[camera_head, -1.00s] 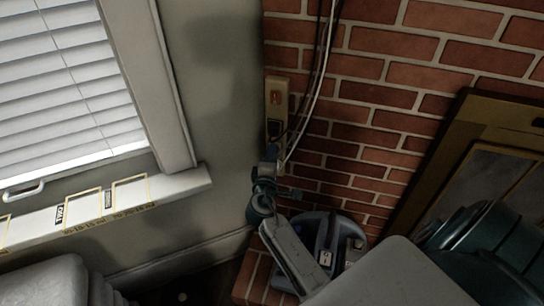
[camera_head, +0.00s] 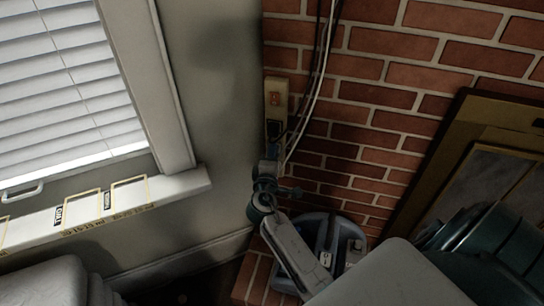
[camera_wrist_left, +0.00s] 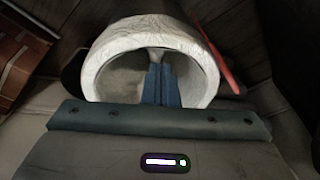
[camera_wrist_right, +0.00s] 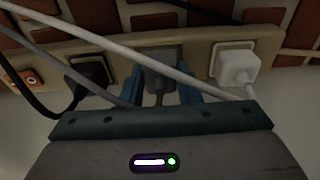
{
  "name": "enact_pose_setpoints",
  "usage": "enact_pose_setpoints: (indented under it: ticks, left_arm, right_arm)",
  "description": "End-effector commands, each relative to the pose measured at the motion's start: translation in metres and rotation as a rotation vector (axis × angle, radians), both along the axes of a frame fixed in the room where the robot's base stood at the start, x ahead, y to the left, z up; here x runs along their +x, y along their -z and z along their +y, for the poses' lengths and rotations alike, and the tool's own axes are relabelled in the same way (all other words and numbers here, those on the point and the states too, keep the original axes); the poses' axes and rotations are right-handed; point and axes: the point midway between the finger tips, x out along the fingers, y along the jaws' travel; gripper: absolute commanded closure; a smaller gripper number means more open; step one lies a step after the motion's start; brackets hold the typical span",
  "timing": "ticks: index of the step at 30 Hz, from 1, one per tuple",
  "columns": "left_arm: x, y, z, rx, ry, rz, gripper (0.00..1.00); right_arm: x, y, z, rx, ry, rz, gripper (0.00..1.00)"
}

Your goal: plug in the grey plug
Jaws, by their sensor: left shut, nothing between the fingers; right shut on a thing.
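The grey plug (camera_wrist_right: 158,84) is between the blue fingers of my right gripper (camera_wrist_right: 160,86), which is shut on it. The plug is at the middle position of a beige power strip (camera_wrist_right: 194,54), between a black plug (camera_wrist_right: 88,74) and a white plug (camera_wrist_right: 237,66). How deep its pins sit is hidden. In the head view the strip (camera_head: 274,96) stands upright on the brick wall, with my right gripper (camera_head: 272,152) at its lower part. My left gripper (camera_wrist_left: 157,84) is shut and empty, in front of a whitish round hollow object (camera_wrist_left: 105,48).
Black and white cables (camera_head: 318,80) hang down the brick wall beside the strip. White and grey cables (camera_wrist_right: 120,50) cross in front of the strip. A window sill (camera_head: 180,188) juts out at left. A blue-grey rounded object (camera_head: 345,235) stands below on the bricks.

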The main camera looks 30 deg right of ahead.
Motion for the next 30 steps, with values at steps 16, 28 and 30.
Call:
enact_pose_setpoints:
  ticks: [16, 28, 30]
  left_arm:
    - [0.001, -0.003, 0.0, 0.001, 0.001, -0.002, 1.0]
    - [0.006, -0.051, -0.004, 0.002, 0.008, -0.036, 1.0]
    - [0.006, -0.059, -0.005, 0.003, 0.01, -0.042, 1.0]
  right_arm:
    - [0.001, 0.0, -0.001, 0.0, 0.0, 0.0, 0.44]
    - [-0.04, 0.004, 0.037, 0.006, 0.001, 0.0, 0.44]
    - [-0.051, 0.003, 0.047, 0.006, 0.001, 0.0, 0.44]
